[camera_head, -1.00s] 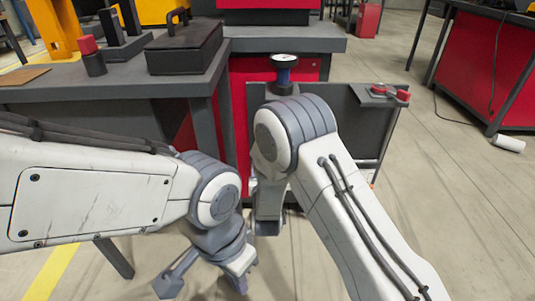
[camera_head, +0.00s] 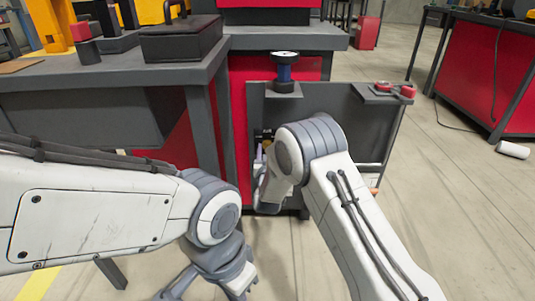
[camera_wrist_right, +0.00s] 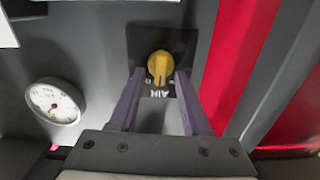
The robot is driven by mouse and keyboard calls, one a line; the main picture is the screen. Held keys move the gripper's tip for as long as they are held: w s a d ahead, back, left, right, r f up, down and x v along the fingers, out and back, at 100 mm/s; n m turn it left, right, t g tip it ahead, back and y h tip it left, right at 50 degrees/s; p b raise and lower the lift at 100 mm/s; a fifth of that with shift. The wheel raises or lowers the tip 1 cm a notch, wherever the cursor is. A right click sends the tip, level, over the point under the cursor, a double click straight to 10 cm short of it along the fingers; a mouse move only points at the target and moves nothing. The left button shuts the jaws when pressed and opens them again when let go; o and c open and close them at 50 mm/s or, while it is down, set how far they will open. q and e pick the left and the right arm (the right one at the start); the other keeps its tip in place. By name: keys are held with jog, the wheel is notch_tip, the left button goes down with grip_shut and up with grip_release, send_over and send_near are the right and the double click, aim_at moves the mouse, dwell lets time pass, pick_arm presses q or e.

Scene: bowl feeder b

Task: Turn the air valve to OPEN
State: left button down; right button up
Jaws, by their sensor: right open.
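The air valve is a yellow knob (camera_wrist_right: 160,67) on a black plate (camera_wrist_right: 184,50) fixed to a grey panel, seen in the right wrist view. The plate bears white lettering that appears upside down there. My right gripper (camera_wrist_right: 160,78) is open, its two purple-grey fingers pointing at the plate with one tip on either side of the knob. Contact with the knob cannot be told. In the head view the plate (camera_head: 264,134) shows partly above my right wrist, and the knob is not clear. My left gripper (camera_head: 205,290) is low, cut off by the bottom edge.
A round white gauge (camera_wrist_right: 55,101) is left of the valve in the right wrist view. In the head view, a gauge (camera_head: 285,55) on a blue body stands above the grey panel (camera_head: 325,125). A dark bench (camera_head: 90,85) is at left; a red fitting (camera_head: 407,91) is at right.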

jog(key=shift+c, duration=0.3)
grip_shut()
jog(key=shift+m, duration=0.3)
jog(key=shift+d+f+m, duration=0.1)
jog(key=shift+d+m, duration=0.1)
jog(key=shift+m, duration=1.75)
jog(key=shift+d+f+m, duration=0.1)
jog(key=shift+d+m, duration=0.05)
jog(key=shift+m, duration=1.8)
jog(key=shift+o, duration=0.3)
grip_release()
